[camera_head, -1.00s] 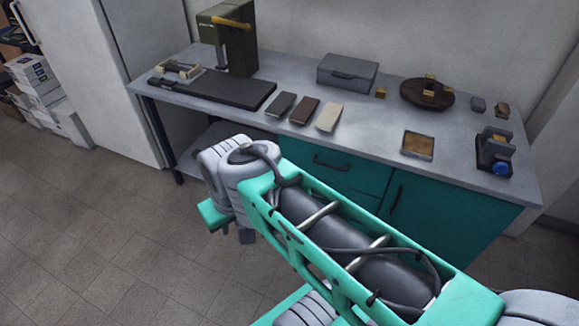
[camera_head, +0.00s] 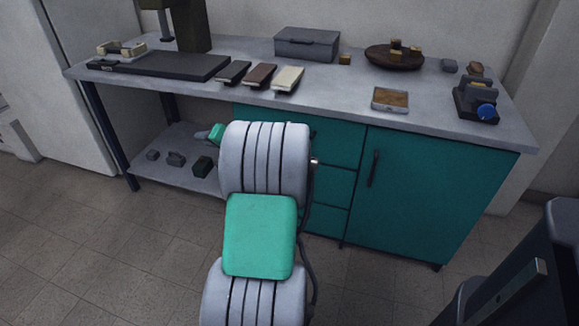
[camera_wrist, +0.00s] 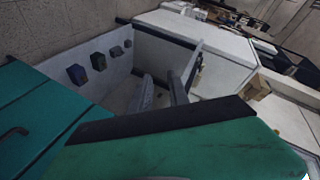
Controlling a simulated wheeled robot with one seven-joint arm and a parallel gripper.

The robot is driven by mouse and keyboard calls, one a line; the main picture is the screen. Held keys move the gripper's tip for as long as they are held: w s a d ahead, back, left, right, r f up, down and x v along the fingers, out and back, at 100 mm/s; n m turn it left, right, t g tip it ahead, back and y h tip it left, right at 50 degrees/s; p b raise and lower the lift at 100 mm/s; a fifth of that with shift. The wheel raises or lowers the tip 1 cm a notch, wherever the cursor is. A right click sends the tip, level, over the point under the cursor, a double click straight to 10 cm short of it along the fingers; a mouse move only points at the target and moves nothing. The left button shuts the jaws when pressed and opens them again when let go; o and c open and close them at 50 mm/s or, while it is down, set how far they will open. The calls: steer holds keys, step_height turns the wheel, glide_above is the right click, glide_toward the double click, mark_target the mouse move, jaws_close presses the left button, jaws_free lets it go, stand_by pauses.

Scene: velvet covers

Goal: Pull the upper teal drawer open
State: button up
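The upper teal drawer (camera_head: 340,145) is in the cabinet under the worktop. It looks shut, flush with the front below it. My arm covers its left part and most of its handle in the head view. In the wrist view teal fronts (camera_wrist: 50,115) stand at the left, with a dark handle (camera_wrist: 13,132) at the edge; I cannot tell which drawer it belongs to. My gripper (camera_wrist: 163,92) shows two grey fingertips with a gap and nothing between them. It is to the side of the handle, apart from it. In the head view the arm hides most of it.
The worktop (camera_head: 335,90) above holds covers, a grey box (camera_head: 306,43) and a round brown tray. A low shelf (camera_head: 150,177) with several small dark things is left of the drawers. A teal door (camera_head: 420,190) is right of them. The floor in front is clear.

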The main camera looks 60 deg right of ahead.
steer(key=s+d+f+m+t+h+b, duration=0.1)
steer(key=s+d+f+m+h+b, duration=0.3)
steer(key=s+d, duration=0.65)
steer(key=s+d+f+m+t+h+b, duration=0.1)
steer(key=s+d+f+m+h+b, duration=0.35)
steer(key=s+d, duration=0.6)
steer(key=shift+m, duration=0.65)
steer(key=x, duration=0.5)
steer(key=shift+w+f, duration=0.15)
steer(key=shift+f, duration=0.05)
steer(key=shift+w+d+r+h, duration=0.1)
steer(key=shift+w+r+h, duration=0.05)
steer(key=shift+h, duration=0.2)
steer(key=shift+c, duration=0.4)
jaws_close()
